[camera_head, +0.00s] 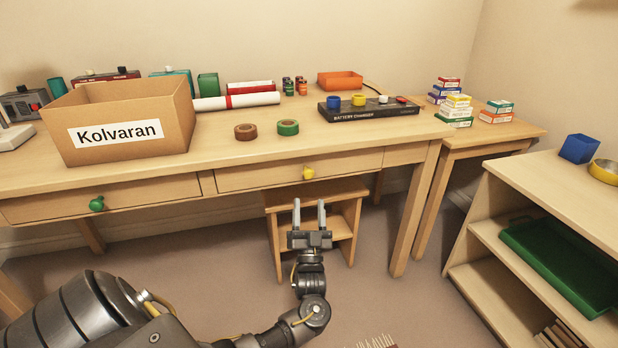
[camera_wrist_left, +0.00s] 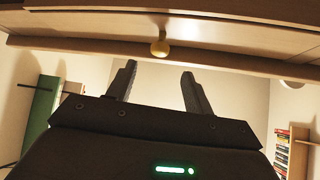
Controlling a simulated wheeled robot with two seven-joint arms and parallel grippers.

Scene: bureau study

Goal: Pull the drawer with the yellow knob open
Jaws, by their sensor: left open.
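The yellow knob (camera_head: 308,173) sits on the front of the right-hand desk drawer (camera_head: 262,177), which is shut. The knob also shows in the left wrist view (camera_wrist_left: 160,48), above and between the fingers. My left gripper (camera_head: 309,207) is open and empty, below the knob and apart from it, its two fingers pointing toward the desk. The left gripper's fingers also show in the left wrist view (camera_wrist_left: 158,85). My right gripper is not in view.
A second drawer (camera_head: 150,198) with a green knob (camera_head: 97,203) is at left. A wooden stool (camera_head: 272,206) stands under the desk behind my gripper. The desktop (camera_head: 215,150) holds a Kolvaran box (camera_head: 130,108), tape rolls and a battery charger (camera_head: 368,110). An open shelf (camera_head: 490,235) stands at right.

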